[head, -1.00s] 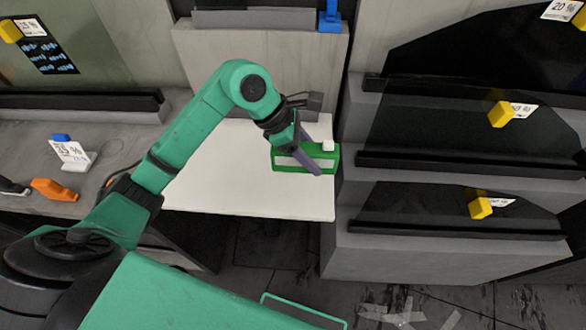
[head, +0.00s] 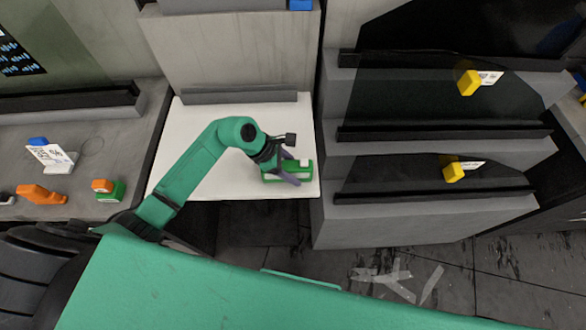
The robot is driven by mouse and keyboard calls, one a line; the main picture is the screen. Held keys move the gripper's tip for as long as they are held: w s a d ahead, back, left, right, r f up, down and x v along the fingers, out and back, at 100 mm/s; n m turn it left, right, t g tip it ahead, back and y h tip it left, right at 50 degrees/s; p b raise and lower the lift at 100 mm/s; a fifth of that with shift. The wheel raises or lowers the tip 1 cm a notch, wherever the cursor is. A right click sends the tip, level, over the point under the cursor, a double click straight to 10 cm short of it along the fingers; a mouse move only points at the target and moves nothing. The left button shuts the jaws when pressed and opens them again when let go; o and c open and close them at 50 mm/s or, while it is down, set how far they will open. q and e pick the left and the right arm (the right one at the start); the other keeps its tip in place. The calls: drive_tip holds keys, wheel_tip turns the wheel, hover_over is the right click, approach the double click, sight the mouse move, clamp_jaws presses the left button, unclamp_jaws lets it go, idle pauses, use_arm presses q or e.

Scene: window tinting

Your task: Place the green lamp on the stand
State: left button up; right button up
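The green lamp (head: 306,167) is a boxy green body with a pale front strip and a small white part on top. It shows over the right part of a white tabletop (head: 215,112), near its front right corner. My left gripper (head: 288,171) reaches it from the upper left, with greyish-purple fingers on both sides of it, shut on it. Part of the lamp is hidden behind the front finger. I cannot tell whether its underside touches the tabletop. No separate stand is clearly recognisable; the white tabletop may be it. My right gripper is not in view.
A grey counter (head: 75,120) at left holds a white sign (head: 50,155), an orange tool (head: 40,194) and an orange-green item (head: 108,190). Grey stepped shelves (head: 400,212) with dark glass panels and yellow blocks stand close at right. The tabletop's back is bare.

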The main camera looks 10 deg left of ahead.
use_arm(q)
drive_tip(key=shift+o, duration=0.3)
drive_tip(key=shift+s, duration=0.1)
drive_tip(key=shift+r, duration=0.15)
drive_tip(key=shift+a+r, duration=0.1)
drive_tip(key=b+v, duration=0.3)
drive_tip(key=v, duration=0.8)
drive_tip(key=shift+a+r, duration=0.1)
drive_tip(key=shift+r, duration=0.3)
